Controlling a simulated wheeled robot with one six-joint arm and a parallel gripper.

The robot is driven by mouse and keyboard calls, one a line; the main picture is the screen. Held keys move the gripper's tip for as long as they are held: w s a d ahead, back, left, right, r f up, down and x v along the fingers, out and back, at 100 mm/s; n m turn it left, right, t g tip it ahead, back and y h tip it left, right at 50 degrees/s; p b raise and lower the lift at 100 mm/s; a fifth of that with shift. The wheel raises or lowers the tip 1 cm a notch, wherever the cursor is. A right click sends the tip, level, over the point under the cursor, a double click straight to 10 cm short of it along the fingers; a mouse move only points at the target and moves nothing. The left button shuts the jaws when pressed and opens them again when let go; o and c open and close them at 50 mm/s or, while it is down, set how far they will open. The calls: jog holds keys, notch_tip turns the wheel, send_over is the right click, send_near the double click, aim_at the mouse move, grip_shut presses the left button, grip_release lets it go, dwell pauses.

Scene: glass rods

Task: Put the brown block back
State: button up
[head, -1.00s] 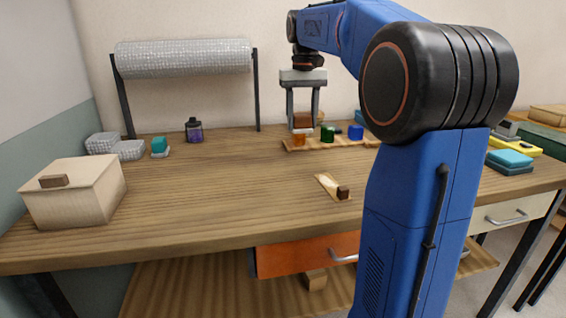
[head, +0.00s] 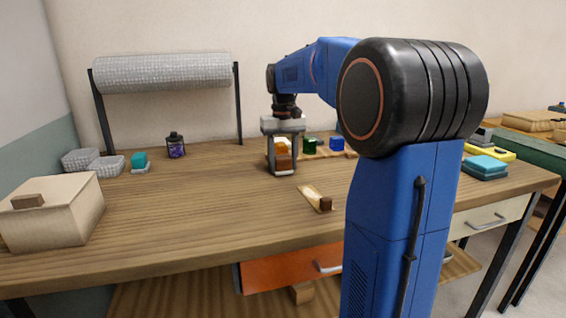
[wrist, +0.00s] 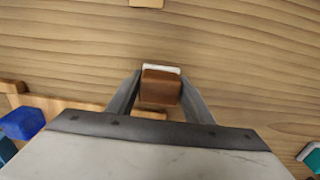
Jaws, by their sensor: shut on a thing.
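My gripper (head: 283,172) is shut on a brown block (head: 283,161), with one finger on each side of it. In the wrist view the brown block (wrist: 160,86) sits between the fingertips, with a white strip along its far edge. In the head view the gripper is low, at the front of a wooden rack (head: 335,154). The rack holds a green block (head: 309,146) and a blue block (head: 336,143). A pale orange thing (head: 281,144) shows between the fingers above the brown block. Whether the block touches the table cannot be told.
A small board (head: 312,194) with a dark brown knob-like piece (head: 326,204) lies in front of the gripper. The table's left middle is clear.

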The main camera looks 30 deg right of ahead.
aim_at(283, 157)
jog(key=o, duration=1)
jog(key=shift+f, duration=0.1)
notch_tip(283, 157, up, 12)
jog(key=shift+s, duration=0.1)
dwell(0.4)
